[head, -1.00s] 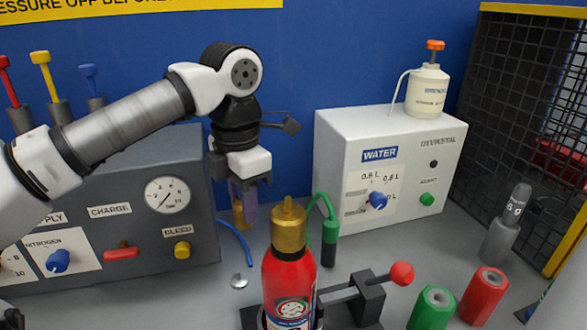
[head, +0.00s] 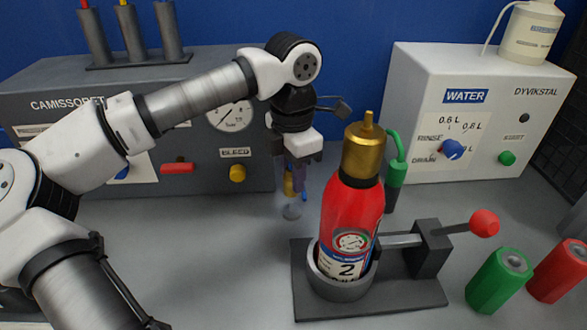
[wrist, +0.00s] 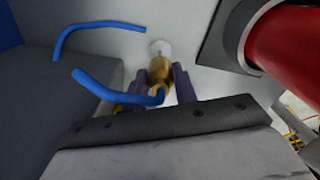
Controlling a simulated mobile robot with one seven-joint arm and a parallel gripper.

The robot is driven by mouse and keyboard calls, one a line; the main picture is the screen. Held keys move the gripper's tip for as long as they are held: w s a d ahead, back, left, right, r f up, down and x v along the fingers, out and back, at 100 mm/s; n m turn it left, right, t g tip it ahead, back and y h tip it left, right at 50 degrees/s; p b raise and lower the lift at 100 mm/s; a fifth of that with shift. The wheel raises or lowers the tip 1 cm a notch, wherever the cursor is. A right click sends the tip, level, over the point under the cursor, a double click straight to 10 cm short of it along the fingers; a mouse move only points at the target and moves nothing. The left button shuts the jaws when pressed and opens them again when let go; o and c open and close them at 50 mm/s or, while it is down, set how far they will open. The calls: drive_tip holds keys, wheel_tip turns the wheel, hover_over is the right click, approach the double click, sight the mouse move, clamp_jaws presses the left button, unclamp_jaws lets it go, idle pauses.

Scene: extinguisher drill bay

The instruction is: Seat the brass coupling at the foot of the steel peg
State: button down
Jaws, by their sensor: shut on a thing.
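My gripper (head: 294,184) is shut on the brass coupling (head: 289,186), held low over the bench behind the red extinguisher. In the wrist view the coupling (wrist: 158,72) shows between the dark fingers of my gripper (wrist: 160,88), with a blue hose end at its near side. In the wrist view the peg's pale round foot (wrist: 160,47) lies just beyond the coupling. The peg's shaft is hidden, and I cannot tell whether the coupling is around it.
The red extinguisher (head: 352,220) with its brass top stands in a clamp (head: 430,250) right of my gripper. The grey charge panel (head: 215,160) is behind left, the white water box (head: 480,130) behind right. A blue hose (wrist: 95,26) lies nearby. The bench left of the clamp is clear.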

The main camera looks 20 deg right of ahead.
sight(293, 204)
drive_tip(key=shift+f+b, duration=1.65)
drive_tip(key=shift+f, duration=0.85)
drive_tip(key=c, duration=1)
unclamp_jaws()
drive_tip(key=shift+c, duration=0.2)
drive_tip(key=shift+r, duration=0.1)
wheel_tip(293, 204, up, 14)
drive_tip(key=shift+f, duration=0.15)
